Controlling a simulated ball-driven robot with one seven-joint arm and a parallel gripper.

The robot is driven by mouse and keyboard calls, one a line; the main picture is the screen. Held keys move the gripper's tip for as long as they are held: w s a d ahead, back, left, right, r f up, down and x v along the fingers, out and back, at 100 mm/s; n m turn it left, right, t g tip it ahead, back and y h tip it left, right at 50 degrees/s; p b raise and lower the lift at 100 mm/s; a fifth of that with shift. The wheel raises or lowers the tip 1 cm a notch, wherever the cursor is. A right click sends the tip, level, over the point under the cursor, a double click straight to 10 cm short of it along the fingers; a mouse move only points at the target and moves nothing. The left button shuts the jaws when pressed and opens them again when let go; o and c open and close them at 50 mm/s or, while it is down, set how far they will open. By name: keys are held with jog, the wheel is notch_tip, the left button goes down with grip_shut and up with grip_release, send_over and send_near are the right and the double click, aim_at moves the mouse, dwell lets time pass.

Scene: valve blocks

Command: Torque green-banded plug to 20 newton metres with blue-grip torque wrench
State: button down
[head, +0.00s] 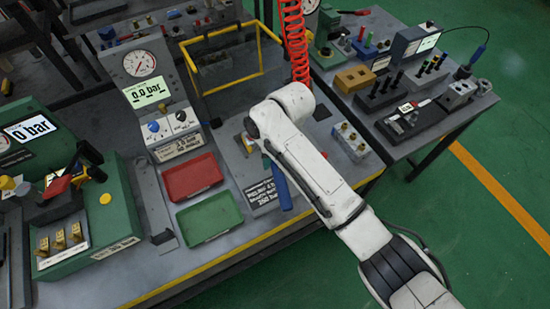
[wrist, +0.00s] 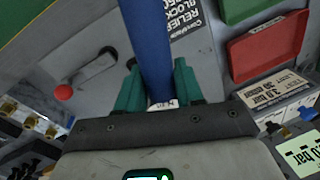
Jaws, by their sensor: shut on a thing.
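The torque wrench's blue grip (wrist: 148,45) runs up the middle of the wrist view. It also shows below my arm in the head view (head: 281,188). My gripper (wrist: 158,88) has its teal fingers shut on the blue grip, one on each side. In the head view my white arm hides the gripper and part of the wrench. A label with small print and a lit display show at the bottom of the wrist view. I cannot make out a green band on any plug, and the wrench's head is hidden.
A red tray (head: 192,178) and a green tray (head: 209,217) lie left of the wrench. A block with brass fittings (head: 350,142) stands to the right. A gauge stand (head: 150,95) reads 0.0 bar. A yellow-rimmed bin (head: 233,82) and red coiled hose (head: 296,45) are behind.

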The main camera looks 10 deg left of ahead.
jog(key=shift+f+b, duration=0.55)
jog(key=shift+f, duration=0.5)
dwell(0.4)
jog(key=shift+s+a+m+p, duration=0.25)
jog(key=shift+a+m+p, duration=0.6)
jog(key=shift+a, duration=0.3)
jog(key=shift+a, duration=0.1)
jog(key=shift+s+a+m+t, duration=0.1)
jog(key=shift+a+m+t, duration=0.2)
jog(key=shift+a+m, duration=0.75)
jog(key=shift+a, duration=0.25)
jog(key=shift+d+n, duration=0.9)
jog(key=shift+d, duration=0.3)
